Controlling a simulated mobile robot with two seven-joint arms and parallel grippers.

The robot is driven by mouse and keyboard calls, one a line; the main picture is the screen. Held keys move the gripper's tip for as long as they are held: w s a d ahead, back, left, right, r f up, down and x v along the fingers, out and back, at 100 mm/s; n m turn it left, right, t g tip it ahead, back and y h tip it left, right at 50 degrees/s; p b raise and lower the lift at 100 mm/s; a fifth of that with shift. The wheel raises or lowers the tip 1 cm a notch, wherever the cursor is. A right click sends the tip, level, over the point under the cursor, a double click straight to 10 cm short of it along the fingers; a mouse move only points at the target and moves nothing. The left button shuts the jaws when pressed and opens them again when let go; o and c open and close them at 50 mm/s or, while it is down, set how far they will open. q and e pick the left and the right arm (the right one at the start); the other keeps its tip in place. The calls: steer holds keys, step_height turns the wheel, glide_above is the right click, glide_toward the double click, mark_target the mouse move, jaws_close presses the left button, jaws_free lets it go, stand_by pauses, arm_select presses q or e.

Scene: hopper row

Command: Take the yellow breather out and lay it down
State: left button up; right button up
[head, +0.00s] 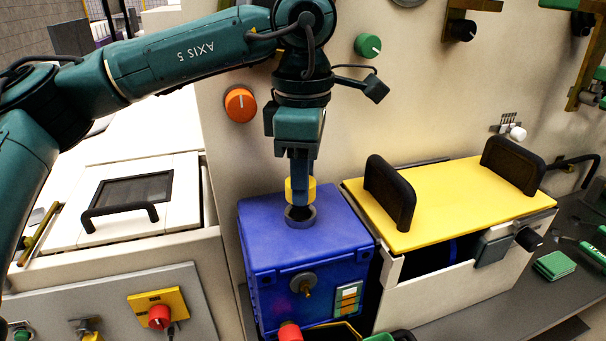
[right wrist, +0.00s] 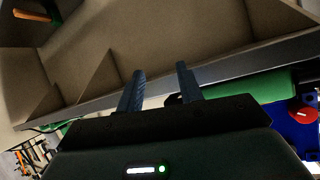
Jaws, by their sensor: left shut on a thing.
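The yellow breather (head: 300,190) is a short yellow cylinder at the top of the blue box (head: 265,243) in the head view. My left gripper (head: 301,172) points straight down and is shut on the breather from above. A grey ring-shaped socket (head: 300,218) with a dark opening sits on the box top directly below the breather. I cannot tell whether the breather's lower end is still inside the ring or just above it. My right gripper (right wrist: 162,82) shows in the right wrist view with its two blue fingers apart and nothing between them.
A yellow lid (head: 450,205) with black handles covers a white bin right of the blue box. A white hatch (head: 130,205) lies left. An orange knob (head: 240,103) is on the wall beside my left arm. Green pads (head: 554,264) lie on the grey bench.

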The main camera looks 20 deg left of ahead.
arm_select(q)
steer(key=shift+r, duration=0.3)
steer(key=shift+r+p, duration=0.45)
steer(key=shift+r, duration=0.1)
